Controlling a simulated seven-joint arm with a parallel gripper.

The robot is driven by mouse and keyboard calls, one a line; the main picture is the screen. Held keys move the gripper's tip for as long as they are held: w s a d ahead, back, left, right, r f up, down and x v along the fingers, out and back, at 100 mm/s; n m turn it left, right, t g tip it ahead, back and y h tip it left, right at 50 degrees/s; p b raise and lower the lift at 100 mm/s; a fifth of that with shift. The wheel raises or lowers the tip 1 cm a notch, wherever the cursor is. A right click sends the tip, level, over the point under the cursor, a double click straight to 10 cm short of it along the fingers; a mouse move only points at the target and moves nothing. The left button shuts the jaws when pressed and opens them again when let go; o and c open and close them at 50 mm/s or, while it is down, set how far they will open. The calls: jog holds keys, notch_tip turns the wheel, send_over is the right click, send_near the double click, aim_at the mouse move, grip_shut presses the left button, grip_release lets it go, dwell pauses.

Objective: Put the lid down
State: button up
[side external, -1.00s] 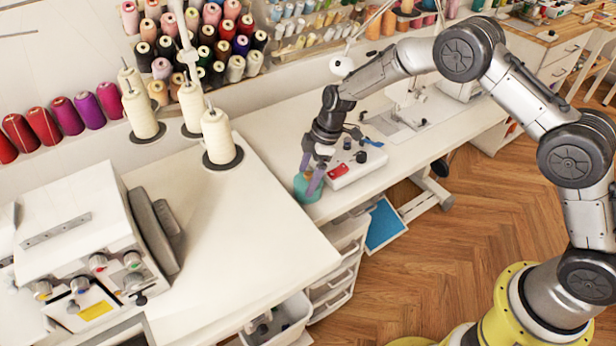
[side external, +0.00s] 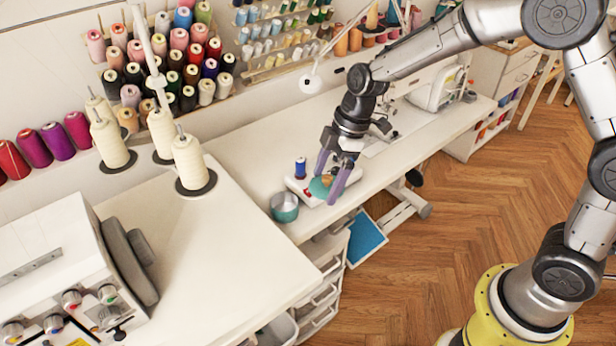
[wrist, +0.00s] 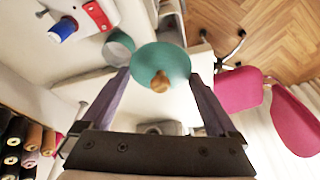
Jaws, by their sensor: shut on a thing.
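The lid is a teal disc with a wooden knob, seen in the side view (side external: 318,188) and the wrist view (wrist: 158,60). My gripper (side external: 325,189) is shut on the lid, one purple finger at each side of its rim. The fingers also show in the wrist view (wrist: 159,76). The teal pot (side external: 285,208) stands open on the table, just left of the held lid. In the wrist view the pot (wrist: 118,46) shows beside the lid's edge. The lid is off the pot; its height above the table is hard to judge.
The white table (side external: 255,160) has free room left of the pot. Its front edge is close.

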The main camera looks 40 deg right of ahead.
jog(key=shift+s+d+r, duration=0.2)
jog(key=shift+s+r, duration=0.25)
jog(key=shift+s, duration=0.35)
jog(key=shift+m, duration=0.3)
jog(key=w+d+m+t+h, duration=0.2)
jog(key=d+m, duration=0.6)
jog(key=d, duration=1.4)
jog(key=shift+w+d+f, duration=0.5)
jog(key=shift+w+f, duration=1.65)
jog(key=shift+w, duration=0.05)
jog(key=shift+w+d+f, duration=0.55)
jog(key=shift+w+f, duration=1.55)
jog(key=shift+w, duration=0.05)
jog(key=shift+w+d+f, duration=0.5)
jog(key=shift+w+f, duration=1.65)
jog(key=shift+w, duration=0.05)
jog(key=shift+f, duration=0.25)
